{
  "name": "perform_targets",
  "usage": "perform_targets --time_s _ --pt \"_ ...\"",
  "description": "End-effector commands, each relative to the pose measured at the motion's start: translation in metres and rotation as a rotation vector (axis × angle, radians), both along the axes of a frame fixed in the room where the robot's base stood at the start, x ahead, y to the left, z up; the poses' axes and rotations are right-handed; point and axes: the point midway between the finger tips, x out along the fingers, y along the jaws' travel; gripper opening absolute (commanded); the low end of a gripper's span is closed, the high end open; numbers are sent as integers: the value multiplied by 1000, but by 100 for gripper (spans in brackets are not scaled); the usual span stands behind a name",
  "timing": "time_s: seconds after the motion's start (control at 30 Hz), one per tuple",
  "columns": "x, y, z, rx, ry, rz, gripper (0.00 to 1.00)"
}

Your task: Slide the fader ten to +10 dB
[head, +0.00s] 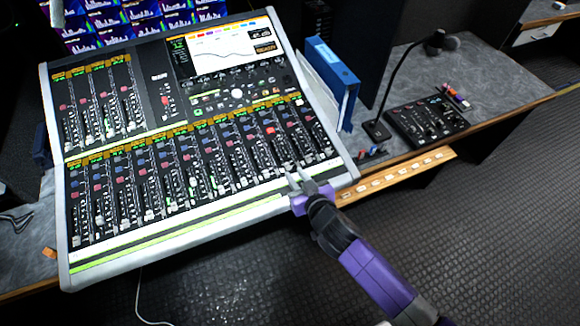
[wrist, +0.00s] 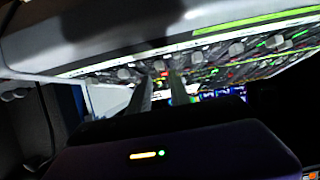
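The mixing console (head: 52,215) has a lower row of several channel faders along its front edge. Fader ten appears to be in the right part of this row, by my fingertips; I read no channel numbers, and its cap is too small to make out clearly. My gripper (head: 296,177) is at the front right of the console, low over the fader strips. Its two fingers are apart. In the wrist view, seen upside down, my gripper (wrist: 162,77) has a grey fader cap (wrist: 159,66) between or just beyond its fingertips; contact cannot be told.
Neighbouring fader caps (wrist: 197,56) stand close on both sides of the fingertips. The console's screen (head: 225,52) is at its back. A blue binder (head: 337,75), a gooseneck microphone (head: 378,128) and a small black control box (head: 427,117) are to the right on the desk.

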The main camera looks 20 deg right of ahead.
Motion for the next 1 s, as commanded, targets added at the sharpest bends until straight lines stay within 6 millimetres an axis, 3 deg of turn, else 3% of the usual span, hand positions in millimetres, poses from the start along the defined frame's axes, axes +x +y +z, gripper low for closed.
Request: perform_targets --time_s 0.27,1.0 --pt "26 3 -10 2 1 2 24" --pt "48 1 -20 -1 0 3 24"
